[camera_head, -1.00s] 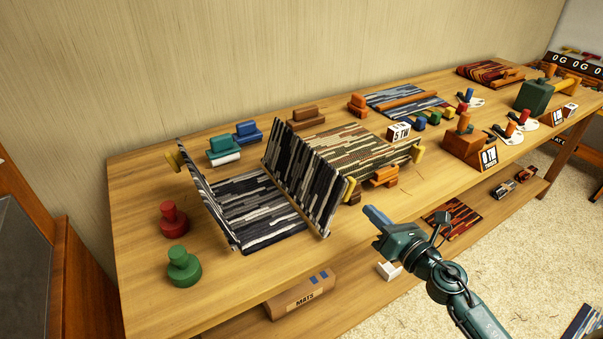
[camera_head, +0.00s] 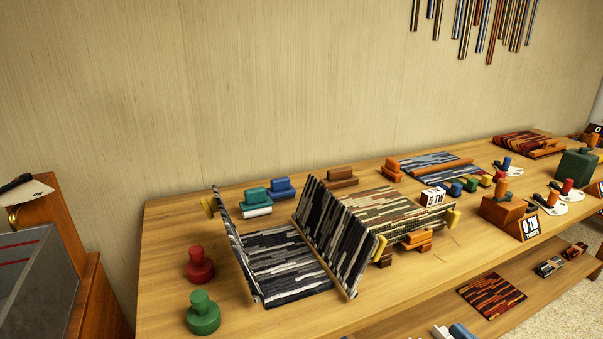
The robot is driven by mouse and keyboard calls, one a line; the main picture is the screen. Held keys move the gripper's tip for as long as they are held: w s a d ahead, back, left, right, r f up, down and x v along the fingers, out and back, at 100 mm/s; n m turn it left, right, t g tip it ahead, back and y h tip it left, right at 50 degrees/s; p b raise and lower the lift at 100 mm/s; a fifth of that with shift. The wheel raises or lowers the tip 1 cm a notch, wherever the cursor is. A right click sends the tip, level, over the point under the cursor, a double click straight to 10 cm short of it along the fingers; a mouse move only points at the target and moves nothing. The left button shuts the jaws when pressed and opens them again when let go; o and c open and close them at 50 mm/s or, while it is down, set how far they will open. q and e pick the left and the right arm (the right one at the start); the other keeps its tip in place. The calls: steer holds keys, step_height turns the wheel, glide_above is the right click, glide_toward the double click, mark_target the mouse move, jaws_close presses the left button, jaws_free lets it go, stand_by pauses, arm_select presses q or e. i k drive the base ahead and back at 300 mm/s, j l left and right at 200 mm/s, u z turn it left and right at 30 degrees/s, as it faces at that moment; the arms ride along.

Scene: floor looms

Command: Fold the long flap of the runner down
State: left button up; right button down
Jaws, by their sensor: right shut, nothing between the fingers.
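The runner's flat middle (camera_head: 283,265), striped black, grey and white, lies on the table at left. A wide striped flap (camera_head: 340,238) stands up and tilted along its right side, with a yellow tab (camera_head: 379,247) at its edge. Another flap (camera_head: 236,250) stands up along the left side, seen nearly edge-on, with a yellow tab (camera_head: 209,206). I cannot tell surely which flap is the long one. My left gripper is out of view.
Red (camera_head: 199,264) and green (camera_head: 203,313) knobbed weights stand left of the runner. Teal (camera_head: 255,203) and blue (camera_head: 282,188) blocks stand behind it. A tan patterned mat (camera_head: 385,206) lies just right of the wide flap. The table front near the runner is clear.

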mark_target(344, 242)
steer(key=k+l, duration=0.25)
steer(key=k, duration=0.15)
steer(key=k+l, duration=0.2)
steer(key=k, duration=0.25)
